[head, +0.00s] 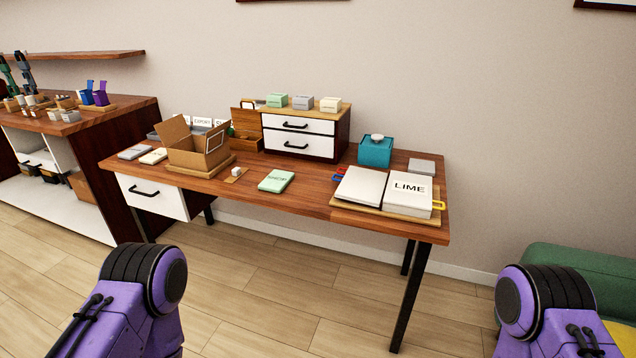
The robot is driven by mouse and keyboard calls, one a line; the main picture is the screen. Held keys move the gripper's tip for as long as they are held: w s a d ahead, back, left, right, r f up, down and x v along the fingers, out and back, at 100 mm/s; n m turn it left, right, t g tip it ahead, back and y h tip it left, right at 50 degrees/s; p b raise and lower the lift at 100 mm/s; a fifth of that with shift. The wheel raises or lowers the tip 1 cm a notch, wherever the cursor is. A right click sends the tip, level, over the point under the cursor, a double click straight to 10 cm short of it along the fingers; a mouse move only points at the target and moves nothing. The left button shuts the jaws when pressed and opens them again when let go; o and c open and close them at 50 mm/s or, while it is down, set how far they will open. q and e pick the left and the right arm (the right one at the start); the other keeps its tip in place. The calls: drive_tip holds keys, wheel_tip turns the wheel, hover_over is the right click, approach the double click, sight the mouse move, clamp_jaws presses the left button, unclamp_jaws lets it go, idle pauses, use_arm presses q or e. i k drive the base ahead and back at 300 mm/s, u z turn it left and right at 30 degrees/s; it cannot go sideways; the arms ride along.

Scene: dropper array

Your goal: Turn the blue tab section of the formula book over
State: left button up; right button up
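The formula book lies open on a wooden board (385,211) at the right end of the desk. Its left side (361,187) is a blank pale page or cover, and its right block (408,193) reads "LIME". A blue tab (338,178) and a red tab (340,170) stick out at the left edge. A yellow tab (438,205) sticks out at the right edge. Purple parts of my two arms show at the bottom left and bottom right, well short of the desk. Neither gripper is in view.
Behind the book stand a teal box (375,151) and a grey block (421,166). A green labelled block (276,181) lies left of the book, and an open cardboard box (198,152) stands farther left. A drawer unit (300,136) stands at the back. The floor before the desk is clear.

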sight(360, 184)
drive_tip(key=u, duration=0.25)
drive_tip(key=i, duration=1.1)
drive_tip(key=z, duration=0.65)
